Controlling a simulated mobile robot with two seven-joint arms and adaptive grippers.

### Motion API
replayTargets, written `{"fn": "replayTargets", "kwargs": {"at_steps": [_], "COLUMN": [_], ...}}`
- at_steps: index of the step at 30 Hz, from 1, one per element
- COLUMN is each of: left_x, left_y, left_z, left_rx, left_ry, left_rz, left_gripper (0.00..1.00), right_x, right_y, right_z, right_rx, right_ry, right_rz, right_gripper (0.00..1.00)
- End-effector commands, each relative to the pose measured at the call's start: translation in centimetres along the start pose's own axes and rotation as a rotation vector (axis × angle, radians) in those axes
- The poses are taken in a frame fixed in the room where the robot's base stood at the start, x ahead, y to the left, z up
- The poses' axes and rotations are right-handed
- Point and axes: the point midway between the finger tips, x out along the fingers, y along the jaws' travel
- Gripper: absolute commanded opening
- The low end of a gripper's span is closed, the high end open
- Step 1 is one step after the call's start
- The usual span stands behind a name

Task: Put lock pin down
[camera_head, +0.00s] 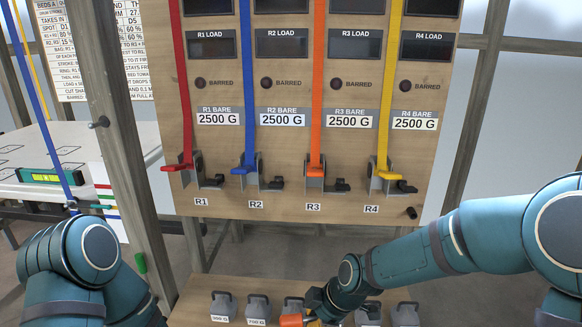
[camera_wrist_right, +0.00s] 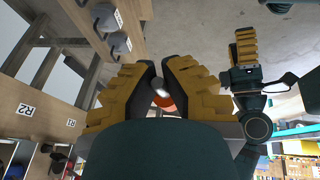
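An orange piece (camera_head: 291,320), which looks like the lock pin, is at the tip of my right gripper (camera_head: 316,318), low in the head view. In the right wrist view, an orange body with a silvery end (camera_wrist_right: 165,100) sits between the yellow-padded fingers of my right gripper (camera_wrist_right: 160,88). The fingers are closed around it; most of it is hidden by them. Another yellow-padded gripper, apparently my left (camera_wrist_right: 246,55), shows at the right of the wrist view. It looks empty, but its opening is unclear.
Grey weights (camera_head: 222,305) stand in a row on a wooden shelf (camera_head: 190,309) around my right gripper. Behind is a wooden board (camera_head: 290,190) with red, blue, orange and yellow straps in cleats R1 to R4. A wooden post (camera_head: 125,160) stands left.

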Motion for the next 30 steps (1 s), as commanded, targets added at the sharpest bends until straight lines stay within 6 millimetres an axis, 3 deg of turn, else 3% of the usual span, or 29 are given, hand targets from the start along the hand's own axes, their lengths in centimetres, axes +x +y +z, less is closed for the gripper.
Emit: {"fn": "replayTargets", "kwargs": {"at_steps": [30], "left_x": [0.0], "left_y": [0.0], "left_z": [0.0], "left_rx": [0.000], "left_ry": [0.000], "left_rz": [0.000], "left_gripper": [0.60], "right_x": [0.9], "right_y": [-5.7], "right_z": [13.8], "right_rx": [1.429], "right_ry": [-0.320], "right_rz": [0.597], "right_gripper": [0.00]}}
